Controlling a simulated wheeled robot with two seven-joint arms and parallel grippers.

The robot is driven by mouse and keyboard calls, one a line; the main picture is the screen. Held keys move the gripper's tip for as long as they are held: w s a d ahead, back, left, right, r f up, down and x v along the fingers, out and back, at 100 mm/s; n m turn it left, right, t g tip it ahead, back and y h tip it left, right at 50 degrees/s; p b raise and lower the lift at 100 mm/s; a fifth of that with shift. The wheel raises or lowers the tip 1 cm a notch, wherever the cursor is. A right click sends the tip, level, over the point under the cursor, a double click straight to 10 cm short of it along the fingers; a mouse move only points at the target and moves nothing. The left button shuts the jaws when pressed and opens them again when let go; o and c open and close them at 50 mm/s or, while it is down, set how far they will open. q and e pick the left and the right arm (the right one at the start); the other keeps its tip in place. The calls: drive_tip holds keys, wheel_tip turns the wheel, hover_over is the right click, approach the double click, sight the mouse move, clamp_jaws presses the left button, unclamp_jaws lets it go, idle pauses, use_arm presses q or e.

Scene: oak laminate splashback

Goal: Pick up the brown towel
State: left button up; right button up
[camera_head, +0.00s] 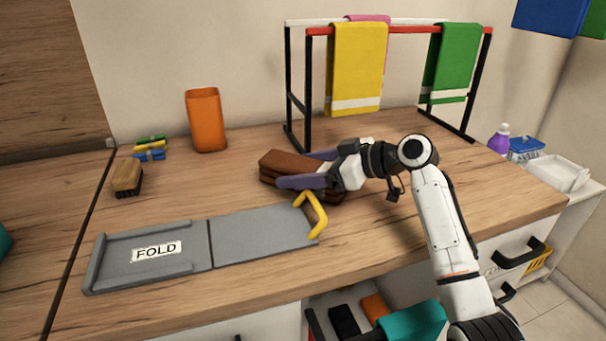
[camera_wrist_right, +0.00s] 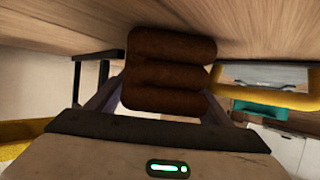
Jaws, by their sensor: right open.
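The brown towel (camera_head: 283,162) lies folded in a thick stack on the wooden counter, right of the centre behind the grey board. In the right wrist view the towel (camera_wrist_right: 170,72) shows as three rounded layers straight ahead. My right gripper (camera_head: 296,169) reaches in from the right, its two purple-grey fingers open. One finger lies on the near side of the towel and one on the far side. I cannot tell whether they touch it. My left gripper is not in view.
A grey folding board (camera_head: 258,231) marked FOLD, with a yellow handle (camera_head: 317,215), lies in front of the towel. A rack (camera_head: 307,90) with yellow and green towels stands behind. An orange container (camera_head: 206,120), a brush (camera_head: 127,177) and small stacked cloths (camera_head: 150,154) stand left.

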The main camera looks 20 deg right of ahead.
drive_tip(key=shift+c, duration=0.3)
drive_tip(key=shift+r, duration=0.15)
drive_tip(key=c, duration=1.3)
